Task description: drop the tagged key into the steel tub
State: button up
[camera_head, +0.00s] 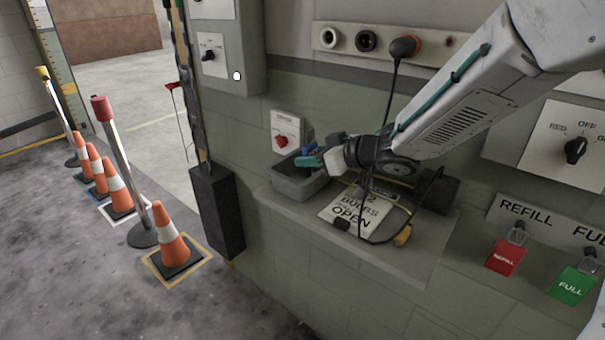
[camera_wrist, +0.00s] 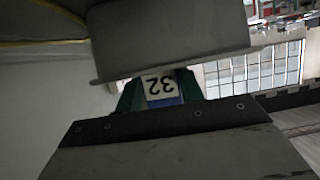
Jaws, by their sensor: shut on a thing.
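The steel tub (camera_head: 290,188) is a small grey open box at the left end of the ledge. My gripper (camera_head: 311,160), with teal fingers, is at the tub's right side, its tips over the opening. It is shut on the tagged key; a small blue piece (camera_head: 308,149) shows at its fingers. In the wrist view the fingers (camera_wrist: 158,93) hold a blue-edged white tag (camera_wrist: 160,87) reading 32, seen upside down. A grey rimmed wall, apparently the tub (camera_wrist: 170,40), covers part of the fingers. The key itself is hidden.
A red-knob panel (camera_head: 287,133) is on the wall behind the tub. Cones (camera_head: 172,240) and posts stand on the floor left.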

jog(key=shift+f, duration=0.55)
jog(key=o, duration=1.1)
jog(key=shift+s, duration=0.1)
jog(key=shift+c, duration=0.2)
jog(key=v, duration=0.7)
jog(key=shift+s+d+r, duration=0.1)
jog(key=shift+s+d, duration=0.1)
jog(key=shift+d, duration=0.15)
